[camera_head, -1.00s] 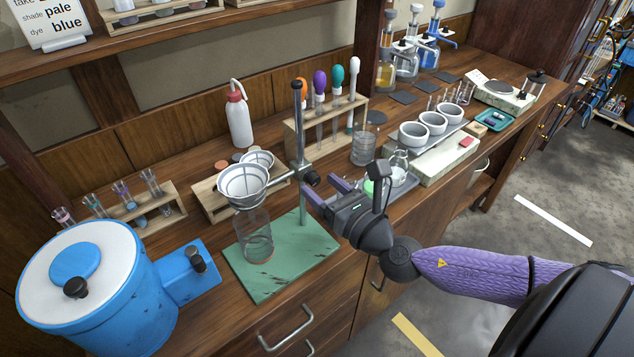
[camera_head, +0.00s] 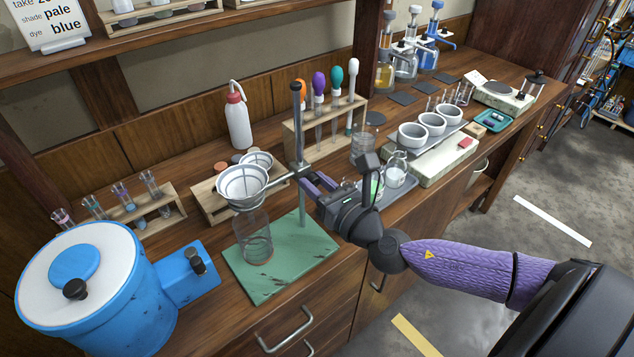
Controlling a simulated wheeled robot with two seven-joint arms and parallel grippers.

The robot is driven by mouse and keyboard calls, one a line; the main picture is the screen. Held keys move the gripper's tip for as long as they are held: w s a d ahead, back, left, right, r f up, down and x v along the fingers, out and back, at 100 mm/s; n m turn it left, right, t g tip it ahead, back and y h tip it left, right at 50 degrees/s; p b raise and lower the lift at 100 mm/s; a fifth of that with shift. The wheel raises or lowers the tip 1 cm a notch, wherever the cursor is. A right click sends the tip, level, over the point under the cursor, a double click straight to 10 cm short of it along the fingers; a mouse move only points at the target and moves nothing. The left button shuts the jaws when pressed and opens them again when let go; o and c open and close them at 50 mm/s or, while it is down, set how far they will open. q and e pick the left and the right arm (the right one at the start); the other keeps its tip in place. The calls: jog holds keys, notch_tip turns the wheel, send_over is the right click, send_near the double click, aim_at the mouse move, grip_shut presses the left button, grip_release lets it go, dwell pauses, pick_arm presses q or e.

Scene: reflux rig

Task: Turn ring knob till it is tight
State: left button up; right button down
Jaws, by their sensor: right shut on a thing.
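The ring stand has a green base (camera_head: 262,281) and an upright grey rod (camera_head: 297,125). A ring arm reaches left from the rod and bears a white ribbed funnel (camera_head: 242,184) above a clear glass vessel (camera_head: 254,245). My right gripper (camera_head: 308,182) is at the clamp on the rod, coming in from the right. Its purple fingers are shut on the ring knob, which they mostly hide. I cannot tell how far the knob is turned. My left gripper is not in view.
A blue drum (camera_head: 85,290) with a white top stands at the front left. Behind the stand are a white wash bottle (camera_head: 238,122) and a wooden rack (camera_head: 345,118) of droppers. Glassware on a grey tray (camera_head: 398,192) sits close to the right gripper.

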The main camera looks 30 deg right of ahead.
jog(key=shift+m, duration=0.4)
jog(key=m, duration=0.3)
jog(key=shift+m+b, duration=0.35)
jog(key=shift+m, duration=0.05)
jog(key=m, duration=0.2)
jog(key=shift+m, duration=0.3)
jog(key=m, duration=0.2)
jog(key=shift+m, duration=0.4)
jog(key=m+p, duration=0.2)
jog(key=m, duration=0.3)
jog(key=shift+r, duration=0.15)
jog(key=m+p, duration=0.2)
jog(key=m, duration=0.2)
jog(key=shift+m, duration=0.3)
jog(key=shift+m+p, duration=0.7)
jog(key=shift+m, duration=0.7)
